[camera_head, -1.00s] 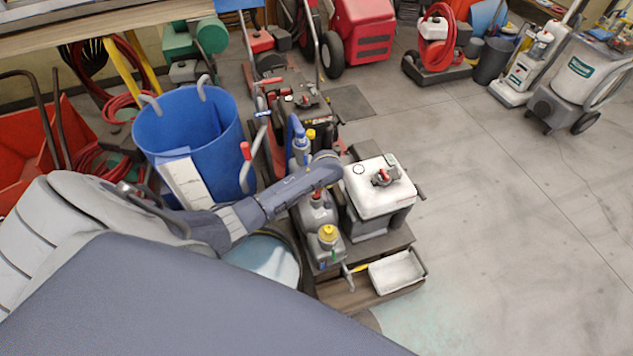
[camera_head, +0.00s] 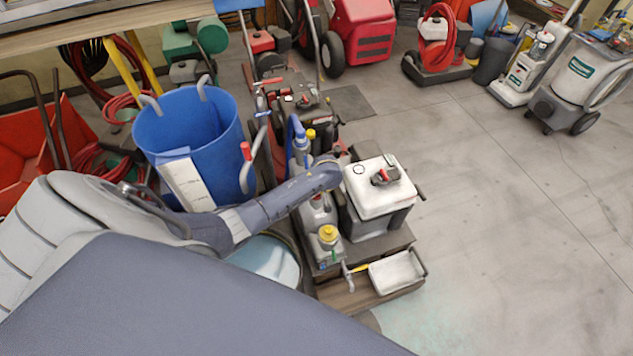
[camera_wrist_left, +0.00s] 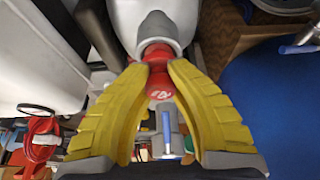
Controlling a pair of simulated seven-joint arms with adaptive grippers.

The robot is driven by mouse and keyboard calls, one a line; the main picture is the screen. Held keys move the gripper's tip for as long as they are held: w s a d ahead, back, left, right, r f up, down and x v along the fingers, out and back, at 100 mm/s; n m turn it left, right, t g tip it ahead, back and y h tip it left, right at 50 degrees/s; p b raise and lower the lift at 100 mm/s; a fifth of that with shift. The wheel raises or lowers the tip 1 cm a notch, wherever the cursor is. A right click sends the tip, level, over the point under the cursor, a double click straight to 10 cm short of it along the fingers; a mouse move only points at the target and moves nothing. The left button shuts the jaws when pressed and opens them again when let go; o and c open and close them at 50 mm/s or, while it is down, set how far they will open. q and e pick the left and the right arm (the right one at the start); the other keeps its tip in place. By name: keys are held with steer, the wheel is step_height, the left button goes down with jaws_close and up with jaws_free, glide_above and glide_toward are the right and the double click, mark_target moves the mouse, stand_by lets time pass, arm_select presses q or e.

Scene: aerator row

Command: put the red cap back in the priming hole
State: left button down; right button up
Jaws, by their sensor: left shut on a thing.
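The red cap (camera_wrist_left: 159,84) is between the yellow fingertips of my left gripper (camera_wrist_left: 157,68), which is shut on it. In the left wrist view the cap's red upper end meets a grey collar (camera_wrist_left: 157,28) on a pale rounded body. I cannot tell how far it sits in the collar, and the opening is hidden. A bit of red shows just below the wrist there; the fingers are hidden. My right gripper is not in view.
A white-topped grey box (camera_head: 378,188) stands close to the right of the pump. A white tray (camera_head: 397,272) lies in front on the wooden base. A blue bin (camera_head: 180,125) stands behind my left arm.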

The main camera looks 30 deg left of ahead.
arm_select(q)
steer(key=shift+f, duration=0.6)
steer(key=c, duration=1.3)
jaws_free()
